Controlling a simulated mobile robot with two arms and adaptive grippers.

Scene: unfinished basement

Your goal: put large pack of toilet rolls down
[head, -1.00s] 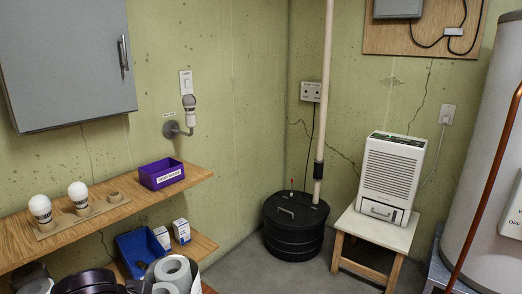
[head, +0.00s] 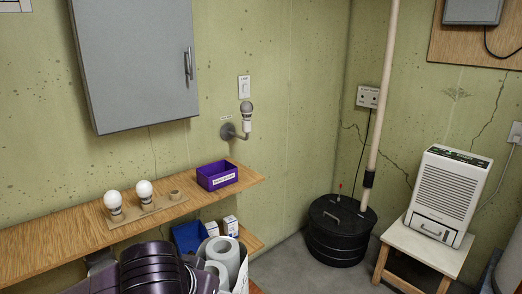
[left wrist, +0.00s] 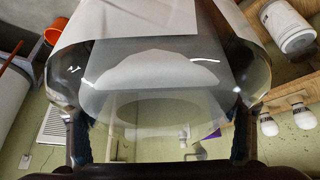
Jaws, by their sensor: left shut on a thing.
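The large pack of toilet rolls (head: 228,258) shows low in the head view as pale rolls in front of the shelves. In the left wrist view the pack (left wrist: 150,70) fills the middle, with clear glossy wrap and a white label. My left gripper (left wrist: 162,135) is shut on it, with a dark finger at each side of the wrap. My dark left arm hides part of the pack in the head view. The pack's underside and whatever it may touch cannot be seen. My right gripper is in neither view.
A wooden upper shelf (head: 60,238) holds bulbs on a stand (head: 145,206) and a purple bin (head: 217,175). A blue bin (head: 188,236) and small boxes sit on the lower shelf. A black lidded sump (head: 338,230) and a stool with a dehumidifier (head: 442,195) stand right.

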